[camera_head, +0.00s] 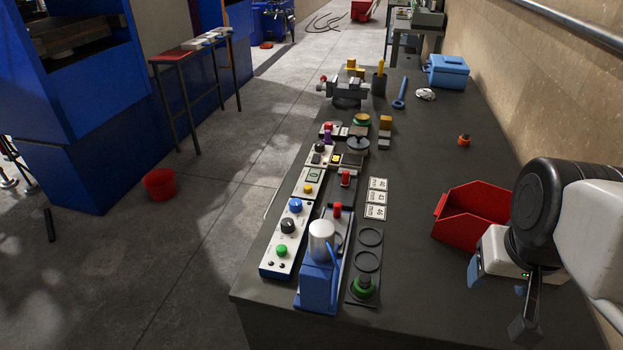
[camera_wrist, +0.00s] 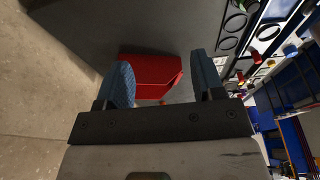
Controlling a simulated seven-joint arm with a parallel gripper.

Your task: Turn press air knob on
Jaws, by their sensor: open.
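A white control panel (camera_head: 272,264) lies along the left edge of the dark bench in the head view. It carries a blue knob (camera_head: 295,206), a black knob (camera_head: 288,226) and a green knob (camera_head: 281,251). I cannot tell from labels which one is the press air knob. A small blue press (camera_head: 318,284) with a pale cylinder on top stands right of the panel. My gripper (camera_head: 525,318) is at the bench's right side, well away from the panel. The wrist view shows its two blue fingertips (camera_wrist: 163,80) apart with nothing between them.
A red bin (camera_head: 470,215) sits left of my arm; it also shows beyond my fingers in the wrist view (camera_wrist: 150,72). Cards (camera_head: 377,198), a rack with rings (camera_head: 369,237) and a vise (camera_head: 347,90) occupy the bench. Its right middle is mostly clear beside the wall.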

